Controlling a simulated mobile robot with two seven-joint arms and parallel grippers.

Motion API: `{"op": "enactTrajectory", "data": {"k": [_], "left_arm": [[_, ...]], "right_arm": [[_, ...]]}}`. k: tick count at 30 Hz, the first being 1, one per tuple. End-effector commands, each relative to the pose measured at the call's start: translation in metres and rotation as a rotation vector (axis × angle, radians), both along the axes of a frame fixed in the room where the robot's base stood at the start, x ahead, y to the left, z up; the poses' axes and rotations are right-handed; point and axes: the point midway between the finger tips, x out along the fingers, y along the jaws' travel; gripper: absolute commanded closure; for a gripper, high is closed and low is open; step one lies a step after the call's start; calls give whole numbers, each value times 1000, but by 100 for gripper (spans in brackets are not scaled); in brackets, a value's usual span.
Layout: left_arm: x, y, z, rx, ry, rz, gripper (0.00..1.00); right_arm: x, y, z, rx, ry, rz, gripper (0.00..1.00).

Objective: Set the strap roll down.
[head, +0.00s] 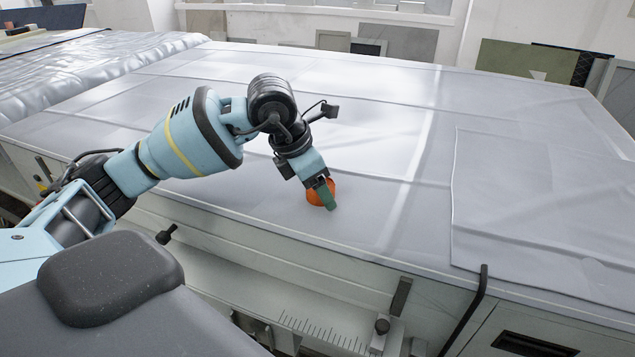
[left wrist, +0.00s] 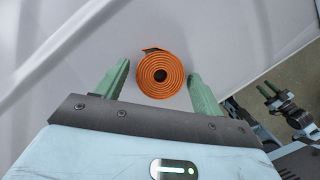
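The strap roll (head: 314,194) is an orange coil on the grey covered top of the machine, near its front edge. In the left wrist view the roll (left wrist: 160,76) shows its spiral face and a short loose end at its upper left. My left gripper (head: 324,194) reaches down over it. Its two green fingers (left wrist: 160,86) stand on either side of the roll, with a narrow gap showing at each side. In the head view a finger hides part of the roll.
The grey sheet-covered top (head: 390,130) is wide and clear around the roll, with a raised overlapping sheet (head: 545,200) at the right. The front edge lies close to the roll. A black bent bar (head: 468,312) stands at the front right. Flat panels (head: 400,42) lean at the back.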

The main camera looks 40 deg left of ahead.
Motion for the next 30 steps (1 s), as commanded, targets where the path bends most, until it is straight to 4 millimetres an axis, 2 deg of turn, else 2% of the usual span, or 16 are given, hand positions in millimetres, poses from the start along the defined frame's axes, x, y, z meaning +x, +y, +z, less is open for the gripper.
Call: {"op": "enactTrajectory", "data": {"k": [8,13,24,30], "left_arm": [[0,0,1,-1,-1,0,29],[-2,2,11,0,-2,0,29],[-24,15,77,0,-6,1,29],[-34,21,104,0,-3,2,29]], "right_arm": [[0,-1,0,-2,0,2,64],[1,-2,2,-7,-6,8,64],[4,-4,5,-10,-13,11,64],[5,-3,7,-10,-17,11,64]]}}
